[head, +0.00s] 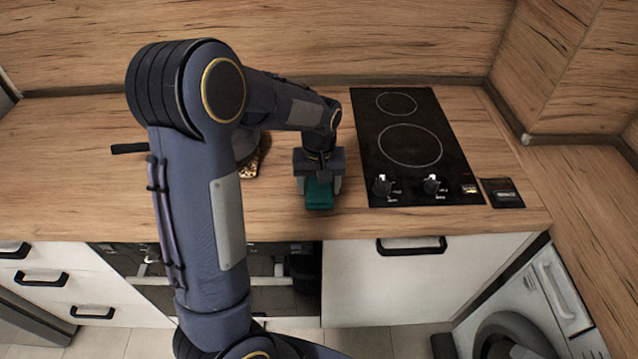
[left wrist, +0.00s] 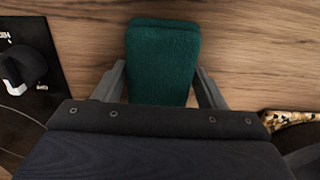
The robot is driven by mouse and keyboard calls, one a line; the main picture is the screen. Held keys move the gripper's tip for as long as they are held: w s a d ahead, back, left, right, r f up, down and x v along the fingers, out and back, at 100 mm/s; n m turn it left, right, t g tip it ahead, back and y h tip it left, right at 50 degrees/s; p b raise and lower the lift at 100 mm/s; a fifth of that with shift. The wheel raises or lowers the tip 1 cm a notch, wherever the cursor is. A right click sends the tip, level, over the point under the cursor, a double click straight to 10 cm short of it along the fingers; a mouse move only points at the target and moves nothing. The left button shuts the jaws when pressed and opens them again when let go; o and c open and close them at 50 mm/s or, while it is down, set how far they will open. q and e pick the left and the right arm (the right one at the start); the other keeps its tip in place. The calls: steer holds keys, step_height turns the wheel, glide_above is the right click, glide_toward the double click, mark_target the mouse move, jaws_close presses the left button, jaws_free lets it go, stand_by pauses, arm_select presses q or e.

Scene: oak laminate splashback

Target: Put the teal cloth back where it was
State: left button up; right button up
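The teal cloth (head: 319,194) is a folded, thick bundle at the front of the wooden counter, left of the hob. In the left wrist view the cloth (left wrist: 163,60) fills the space between the fingers. My left gripper (head: 319,186) points down over it, one finger on each side. In the left wrist view the fingertips of my left gripper (left wrist: 160,66) meet both edges of the cloth, so it looks shut on it. Whether the cloth touches the counter is hard to tell. My right gripper is not in view.
A black hob (head: 415,150) with two knobs is to the right, with a small dark item (head: 501,193) beside it. A patterned thing (head: 250,168) and a dark handle (head: 130,148) show partly behind my left arm. The counter's front edge (head: 400,228) is close.

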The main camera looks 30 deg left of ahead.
arm_select(q)
steer(key=shift+o, duration=1.3)
step_height(320, 180, up, 12)
steer(key=s+d+m+t+h, duration=0.2)
steer(key=s+d, duration=0.1)
steer(key=s, duration=0.8)
steer(key=s+d+m+t+h, duration=0.1)
steer(key=s+d+m+t, duration=0.1)
steer(key=s, duration=0.9)
steer(key=shift+d+f+m+t+h, duration=0.4)
steer(key=shift+d+t, duration=0.4)
steer(key=shift+d, duration=0.35)
